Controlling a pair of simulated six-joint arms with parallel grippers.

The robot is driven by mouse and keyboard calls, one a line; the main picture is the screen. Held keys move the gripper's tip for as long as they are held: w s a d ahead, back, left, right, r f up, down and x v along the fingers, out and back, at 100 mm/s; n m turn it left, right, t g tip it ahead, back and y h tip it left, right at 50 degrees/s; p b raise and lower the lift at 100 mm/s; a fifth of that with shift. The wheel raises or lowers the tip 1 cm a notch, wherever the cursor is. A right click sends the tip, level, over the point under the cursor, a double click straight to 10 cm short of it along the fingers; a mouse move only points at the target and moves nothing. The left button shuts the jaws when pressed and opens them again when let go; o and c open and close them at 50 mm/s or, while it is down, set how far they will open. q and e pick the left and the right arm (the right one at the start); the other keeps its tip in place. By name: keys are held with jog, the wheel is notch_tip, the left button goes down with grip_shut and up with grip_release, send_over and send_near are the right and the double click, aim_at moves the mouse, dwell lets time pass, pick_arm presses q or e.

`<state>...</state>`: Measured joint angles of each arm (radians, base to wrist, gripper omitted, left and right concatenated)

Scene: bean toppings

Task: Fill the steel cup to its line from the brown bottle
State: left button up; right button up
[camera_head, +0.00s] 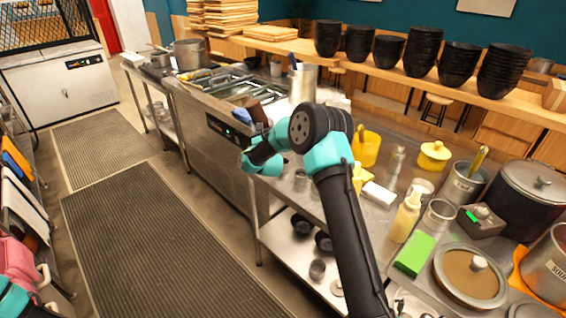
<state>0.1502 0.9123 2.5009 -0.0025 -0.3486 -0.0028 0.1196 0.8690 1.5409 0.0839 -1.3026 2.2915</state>
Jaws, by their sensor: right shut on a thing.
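My right gripper (258,158) is at the counter's front edge, mostly hidden by its own wrist. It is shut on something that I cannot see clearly. A dark brown shape (257,113), perhaps the brown bottle, shows just above it, tilted. A small steel cup (302,181) stands on the counter just right of the gripper. Another steel cup (439,214) stands farther right near the squeeze bottle. I cannot see a fill line on either cup. My left gripper is out of view; only a bit of my left arm shows at the lower left.
A cream squeeze bottle (405,216), a green sponge (414,254), a lidded pan (470,276) and a dark pot (530,196) crowd the right counter. A yellow container (367,149) stands behind my right arm. Black bowls (420,50) line the back shelf. The matted floor (150,240) is clear.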

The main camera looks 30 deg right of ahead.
jog(key=w, duration=0.1)
jog(key=w+r, duration=0.1)
jog(key=w+a, duration=0.1)
jog(key=w, duration=0.1)
jog(key=shift+w+r, duration=0.1)
jog(key=shift+r, duration=0.1)
dwell(0.5)
jog(key=s+d+f, duration=0.2)
jog(key=s+f, duration=0.1)
jog(key=s, duration=0.6)
jog(key=shift+s+d, duration=0.25)
jog(key=shift+s, duration=0.1)
jog(key=shift+o, duration=0.6)
jog(key=c, duration=0.7)
dwell(1.3)
